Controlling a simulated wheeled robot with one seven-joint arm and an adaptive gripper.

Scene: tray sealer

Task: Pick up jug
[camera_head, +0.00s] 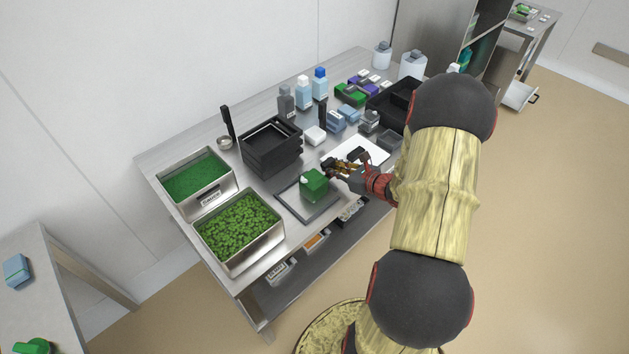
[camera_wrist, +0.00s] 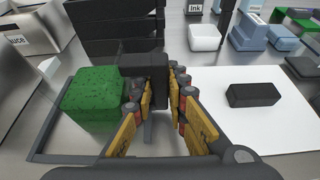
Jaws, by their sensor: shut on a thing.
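The jug appears as a green block-shaped body (camera_head: 314,184) with a small pale spout on its left and a dark grip on its right. In the wrist view its green body (camera_wrist: 95,98) is left of the fingers. My gripper (camera_head: 335,168) comes in from the right. In the wrist view its yellow-padded fingers (camera_wrist: 156,90) are closed around the dark block at the jug's right side, which looks like its handle. The jug is over a dark-rimmed flat tray (camera_head: 318,217); I cannot tell whether it touches it.
Two steel bins (camera_head: 240,268) of green contents stand at the left. Stacked black trays (camera_head: 268,160) are behind the jug. A white board (camera_head: 376,150) with a dark block lies right of it. Bottles (camera_head: 303,95) and small boxes fill the back. Some bare steel remains between them.

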